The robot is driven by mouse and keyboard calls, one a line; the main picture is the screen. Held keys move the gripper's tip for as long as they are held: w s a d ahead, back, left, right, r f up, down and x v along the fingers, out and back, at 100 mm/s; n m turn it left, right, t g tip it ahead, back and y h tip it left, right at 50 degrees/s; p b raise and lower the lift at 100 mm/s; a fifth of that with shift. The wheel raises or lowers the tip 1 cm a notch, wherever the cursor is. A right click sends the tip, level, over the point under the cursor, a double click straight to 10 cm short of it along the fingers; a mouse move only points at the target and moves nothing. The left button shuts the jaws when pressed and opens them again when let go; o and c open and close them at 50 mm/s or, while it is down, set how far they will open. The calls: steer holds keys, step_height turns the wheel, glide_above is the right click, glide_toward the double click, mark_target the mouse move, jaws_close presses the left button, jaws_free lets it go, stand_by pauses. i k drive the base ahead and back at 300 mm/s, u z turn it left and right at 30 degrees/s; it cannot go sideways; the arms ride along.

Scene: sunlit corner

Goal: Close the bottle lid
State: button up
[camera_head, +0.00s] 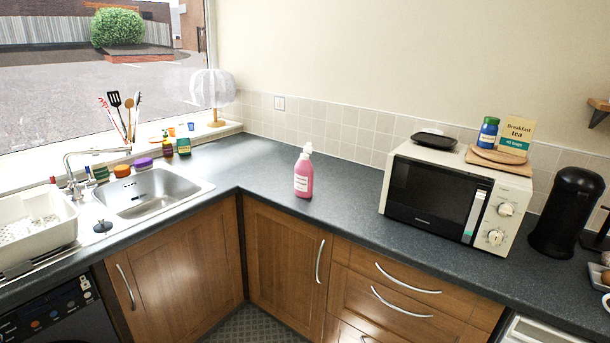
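A pink bottle (303,180) with a pale label stands upright on the dark worktop (260,172), between the sink corner and the microwave. Its top (307,150) is whitish, like a pump or cap. The bottle is too small in the picture to tell whether its lid is open or shut. A blue jar (487,134) with a green lid stands on top of the microwave. My gripper does not show in the picture.
A white microwave (436,200) stands right of the pink bottle, with a black canister (566,213) beyond it. A sink (150,192) and a white dish rack (35,228) are at left. The worktop around the pink bottle is clear. Wooden cupboards (285,262) stand below.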

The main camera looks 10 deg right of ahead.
mark_target(308, 147)
steer(key=u, duration=0.1)
steer(key=k, duration=0.95)
steer(key=z, duration=0.85)
steer(key=i, duration=2)
steer(key=u, duration=1.1)
steer(key=i, duration=2.35)
steer(key=z, duration=0.65)
